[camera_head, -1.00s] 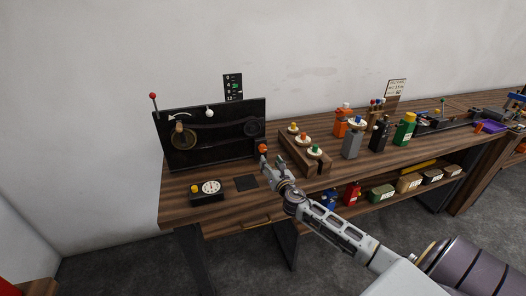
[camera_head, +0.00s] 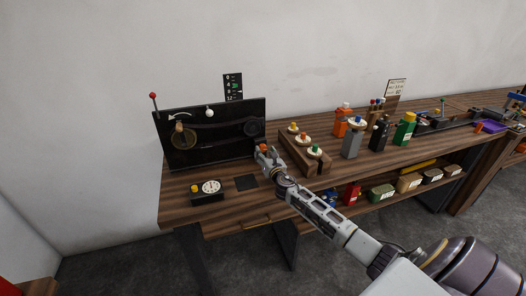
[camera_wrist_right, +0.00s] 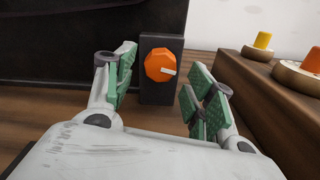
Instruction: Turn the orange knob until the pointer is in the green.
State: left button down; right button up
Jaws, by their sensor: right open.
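The orange knob (camera_wrist_right: 160,65) shows clear in the right wrist view, with a white mark on its right side. It sits on the face of an upright dark block (camera_wrist_right: 158,92). My right gripper (camera_wrist_right: 161,77) is open, with one green-padded finger on each side of the knob and a gap to it on both sides. In the head view the right gripper (camera_head: 267,156) partly hides the knob. A white dial (camera_head: 210,187) stands at the front left of the bench; its reading is too small to tell. My left gripper is not in view.
The black panel (camera_head: 225,112) with a belt and wheels stands left of the knob. A wooden block with colored knobs (camera_head: 287,147) stands close on the right. A dark square pad (camera_head: 246,183) lies in front. Several bottles stand farther right.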

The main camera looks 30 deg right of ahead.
aim_at(263, 150)
jog(key=shift+x, duration=1)
jog(key=shift+w+d, duration=0.1)
jog(key=shift+w, duration=0.45)
jog(key=shift+c, duration=0.6)
jog(key=c, duration=0.9)
jog(key=shift+m, duration=0.4)
